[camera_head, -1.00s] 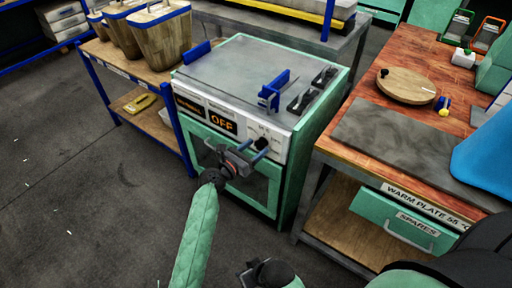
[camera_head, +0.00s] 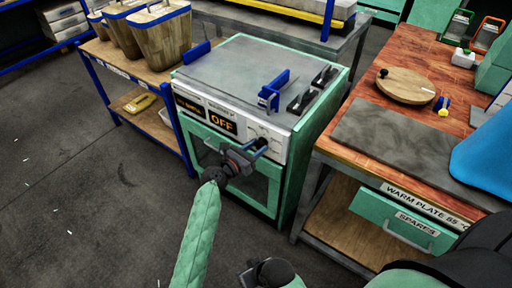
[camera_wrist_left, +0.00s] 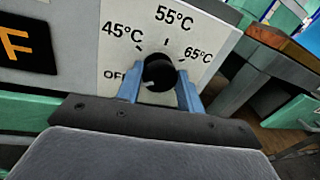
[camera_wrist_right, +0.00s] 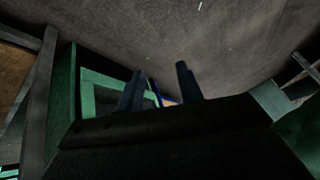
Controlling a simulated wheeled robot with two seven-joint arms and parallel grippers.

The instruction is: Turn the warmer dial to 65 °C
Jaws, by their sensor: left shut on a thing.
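The warmer dial (camera_wrist_left: 158,73) is a black round knob on the white panel of the warmer (camera_head: 252,128). Labels OFF, 45°C, 55°C and 65°C ring it in the left wrist view. A pale mark on the knob's lower left lies on the side of the OFF label. The orange display (camera_head: 222,124) reads OFF. My left gripper (camera_wrist_left: 160,92) is shut on the dial, one blue finger on each side of it. In the head view the left gripper (camera_head: 258,148) partly hides the dial. My right gripper (camera_wrist_right: 158,88) is open and empty, away from the panel.
A bench with a wooden top (camera_head: 442,72) stands right of the warmer, with a drawer (camera_head: 395,222) below. A shelf with wooden bins (camera_head: 162,42) stands on the left. Blue and black clamps (camera_head: 273,90) lie on the warmer's top. The floor in front is clear.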

